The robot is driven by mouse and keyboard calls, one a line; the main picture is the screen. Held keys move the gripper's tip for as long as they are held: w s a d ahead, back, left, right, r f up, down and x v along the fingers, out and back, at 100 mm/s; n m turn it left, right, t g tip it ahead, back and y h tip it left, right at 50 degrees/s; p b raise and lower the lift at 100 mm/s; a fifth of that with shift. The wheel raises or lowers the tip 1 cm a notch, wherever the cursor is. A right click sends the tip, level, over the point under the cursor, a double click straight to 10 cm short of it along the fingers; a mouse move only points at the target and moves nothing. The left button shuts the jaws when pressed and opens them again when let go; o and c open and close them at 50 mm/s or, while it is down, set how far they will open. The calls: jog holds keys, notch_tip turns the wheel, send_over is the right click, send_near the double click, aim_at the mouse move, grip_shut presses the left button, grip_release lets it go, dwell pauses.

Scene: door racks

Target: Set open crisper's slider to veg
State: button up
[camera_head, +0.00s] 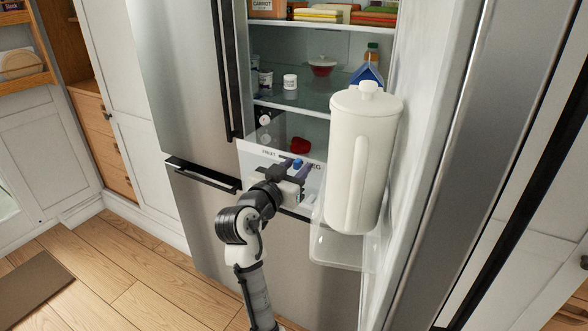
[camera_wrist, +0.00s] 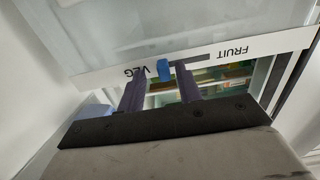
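The open crisper drawer (camera_head: 250,147) sits low in the fridge, with a white front strip marked FRUIT at left and VEG at right in the head view. Its blue slider knob (camera_head: 297,163) is near the VEG end. In the wrist view the strip is upside down, and the knob (camera_wrist: 164,70) is close to VEG, with the dark slot running from it toward FRUIT. My gripper (camera_head: 290,170) is at the drawer front. Its two fingers (camera_wrist: 160,80) are apart, one on each side of the knob in the picture; I cannot tell whether either touches it.
A white pitcher (camera_head: 362,150) stands in the door bin (camera_head: 340,250), close to the right of my gripper. The open fridge door (camera_head: 450,150) bounds the right side. A red item (camera_head: 300,146) shows within the crisper.

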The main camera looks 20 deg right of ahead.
jog(key=shift+a, duration=0.1)
jog(key=b+v, duration=0.3)
jog(key=v, duration=1)
jog(key=shift+s+a, duration=0.2)
jog(key=shift+a, duration=0.05)
